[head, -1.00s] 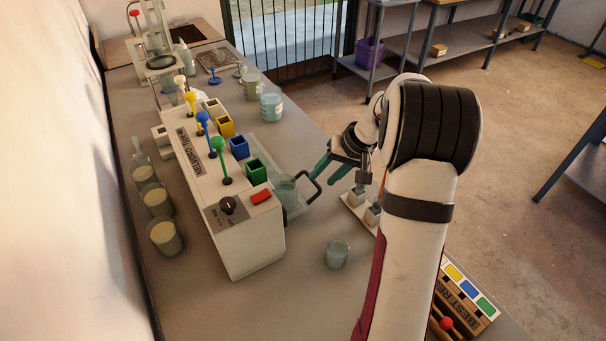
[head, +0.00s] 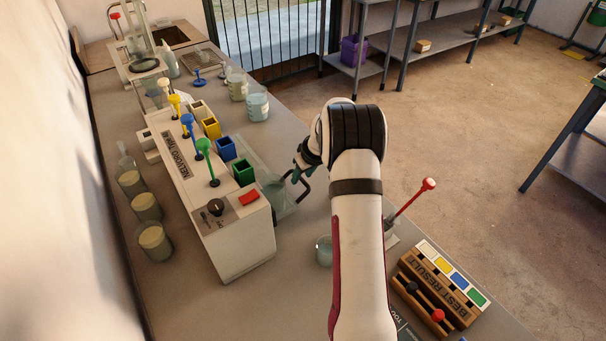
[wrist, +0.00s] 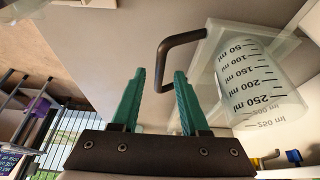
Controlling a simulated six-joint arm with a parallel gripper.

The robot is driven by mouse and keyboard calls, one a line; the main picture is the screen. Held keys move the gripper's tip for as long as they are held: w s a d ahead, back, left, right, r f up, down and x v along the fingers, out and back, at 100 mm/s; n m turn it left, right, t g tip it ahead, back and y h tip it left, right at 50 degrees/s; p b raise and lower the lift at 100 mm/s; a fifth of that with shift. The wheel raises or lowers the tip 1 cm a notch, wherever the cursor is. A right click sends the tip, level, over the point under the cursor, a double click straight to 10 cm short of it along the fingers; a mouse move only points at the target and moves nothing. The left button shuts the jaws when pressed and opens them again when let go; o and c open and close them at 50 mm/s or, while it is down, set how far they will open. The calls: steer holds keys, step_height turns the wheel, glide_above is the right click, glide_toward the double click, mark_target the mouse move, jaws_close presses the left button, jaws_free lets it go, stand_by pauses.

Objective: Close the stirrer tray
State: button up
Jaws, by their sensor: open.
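The stirrer tray (head: 250,150) is a pale, see-through drawer sticking out of the right side of the white machine (head: 235,245). A black handle (head: 305,185) is on its outer edge. A beaker (head: 276,192) stands on the tray; it is large in the wrist view (wrist: 258,85), with ml marks. My gripper (wrist: 159,75) is open, its two green fingers apart. In the wrist view the bent black handle (wrist: 183,40) shows between and beyond the fingertips; I cannot tell whether they touch. In the head view my arm hides most of the gripper.
Coloured stirrers and square cups line the machine's top, with a red button (head: 249,198) near its front. A small beaker (head: 324,250) stands beside my arm. A wooden result rack (head: 437,290) and a red stirrer (head: 415,200) are at right. Lidded jars (head: 155,243) stand at left.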

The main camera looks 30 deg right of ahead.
jaws_close()
stand_by(1.4)
